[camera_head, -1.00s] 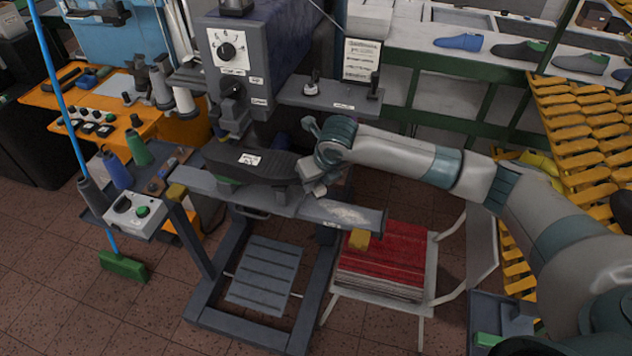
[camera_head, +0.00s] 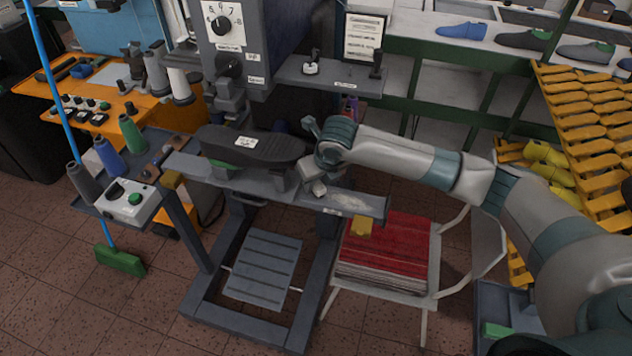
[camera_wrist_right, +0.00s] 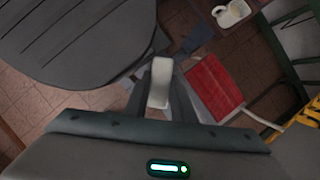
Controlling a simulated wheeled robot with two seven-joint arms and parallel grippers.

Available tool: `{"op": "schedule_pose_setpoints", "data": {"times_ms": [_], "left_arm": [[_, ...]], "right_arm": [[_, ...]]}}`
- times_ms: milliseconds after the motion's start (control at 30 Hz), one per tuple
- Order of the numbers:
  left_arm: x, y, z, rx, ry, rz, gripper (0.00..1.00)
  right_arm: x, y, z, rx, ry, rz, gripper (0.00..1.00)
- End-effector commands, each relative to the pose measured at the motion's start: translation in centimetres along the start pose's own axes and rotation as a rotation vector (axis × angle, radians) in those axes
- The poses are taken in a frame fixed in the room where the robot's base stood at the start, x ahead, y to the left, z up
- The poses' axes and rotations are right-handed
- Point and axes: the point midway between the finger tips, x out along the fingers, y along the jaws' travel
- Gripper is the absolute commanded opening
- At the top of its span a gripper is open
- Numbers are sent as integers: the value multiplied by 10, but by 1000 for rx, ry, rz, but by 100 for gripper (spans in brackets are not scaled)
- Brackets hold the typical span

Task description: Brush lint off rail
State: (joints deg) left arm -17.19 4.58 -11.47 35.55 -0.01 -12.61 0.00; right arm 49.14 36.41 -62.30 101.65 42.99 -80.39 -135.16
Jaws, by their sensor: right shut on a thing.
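The grey rail (camera_head: 372,206) runs across the front of the machine, with a pale patch of lint (camera_head: 348,202) on its top near the right end. My right gripper (camera_head: 318,187) is at the rail, just left of the lint. In the wrist view, my right gripper (camera_wrist_right: 160,100) is shut on a small pale block-like thing (camera_wrist_right: 161,78), perhaps a brush; its far end is hard to make out. Whether it touches the rail I cannot tell. A dark shoe-shaped piece (camera_head: 262,147) lies over the rail, left of my gripper. My left gripper is not in view.
The machine head (camera_head: 228,85) stands behind the rail. A white control box (camera_head: 128,202) and thread cones are at the left. A chair with red cloth (camera_head: 395,245) stands below the rail's right end. Yellow racks (camera_head: 585,110) are at the right.

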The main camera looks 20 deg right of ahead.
Motion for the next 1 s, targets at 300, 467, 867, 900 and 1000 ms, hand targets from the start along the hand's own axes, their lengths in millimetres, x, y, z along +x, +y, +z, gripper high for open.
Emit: {"op": "schedule_pose_setpoints", "data": {"times_ms": [300,467,867,900,1000], "left_arm": [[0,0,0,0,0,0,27],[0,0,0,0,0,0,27],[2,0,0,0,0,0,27],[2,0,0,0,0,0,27],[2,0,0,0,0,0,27]], "right_arm": [[0,0,0,0,0,0,5],[0,0,0,0,0,0,5],[4,0,-2,0,1,0,5],[5,0,-2,1,1,0,5],[6,0,-3,1,1,0,5]]}}
